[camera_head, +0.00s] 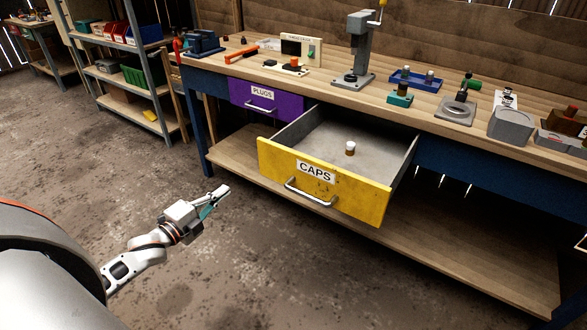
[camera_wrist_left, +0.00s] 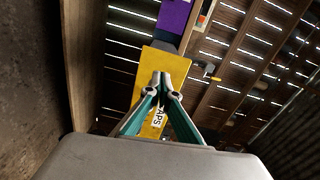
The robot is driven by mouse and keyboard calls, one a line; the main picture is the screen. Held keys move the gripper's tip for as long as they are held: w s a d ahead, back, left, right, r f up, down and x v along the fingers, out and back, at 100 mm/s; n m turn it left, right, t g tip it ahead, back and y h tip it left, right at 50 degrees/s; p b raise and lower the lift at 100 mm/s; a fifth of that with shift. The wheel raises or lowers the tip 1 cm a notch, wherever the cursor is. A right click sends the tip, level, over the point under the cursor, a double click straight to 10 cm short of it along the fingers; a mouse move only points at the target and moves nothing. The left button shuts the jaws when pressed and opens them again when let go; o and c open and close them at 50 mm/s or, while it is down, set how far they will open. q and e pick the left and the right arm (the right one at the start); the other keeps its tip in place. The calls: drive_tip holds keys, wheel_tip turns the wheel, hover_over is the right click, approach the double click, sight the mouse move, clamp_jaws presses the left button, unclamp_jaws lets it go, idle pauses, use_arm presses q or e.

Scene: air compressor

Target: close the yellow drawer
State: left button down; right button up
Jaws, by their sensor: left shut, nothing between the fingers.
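The yellow drawer (camera_head: 326,187), labelled CAPS, is pulled far out from under the workbench, with a metal handle (camera_head: 311,196) on its front. A small brown cap with a white top (camera_head: 350,148) stands inside on the grey drawer floor. My left gripper (camera_head: 224,190) is shut and empty, in front and to the left of the drawer, apart from it. In the left wrist view the shut fingertips (camera_wrist_left: 161,76) overlap the yellow front (camera_wrist_left: 150,62) in the picture, and they hide part of the label. My right gripper is not in view.
A purple drawer (camera_head: 266,101) labelled PLUGS, shut, is left of the yellow one. The workbench (camera_head: 330,88) carries a press (camera_head: 358,50), a blue tray (camera_head: 416,80) and other tools. A lower shelf (camera_head: 440,235) runs beneath. Open floor (camera_head: 230,270) lies in front.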

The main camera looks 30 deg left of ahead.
use_arm(q)
drive_tip(key=w+r+m, duration=0.1)
drive_tip(key=b, duration=0.2)
approach(259, 157)
drive_tip(key=w, duration=0.5)
drive_tip(key=shift+w+d+f, duration=0.1)
drive_tip(key=shift+d+f, duration=0.05)
drive_tip(key=shift+f, duration=0.1)
drive_tip(key=shift+w+d, duration=0.1)
drive_tip(key=shift+w, duration=0.7)
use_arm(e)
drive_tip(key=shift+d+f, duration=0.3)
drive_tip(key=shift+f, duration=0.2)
use_arm(q)
drive_tip(key=shift+w, duration=0.1)
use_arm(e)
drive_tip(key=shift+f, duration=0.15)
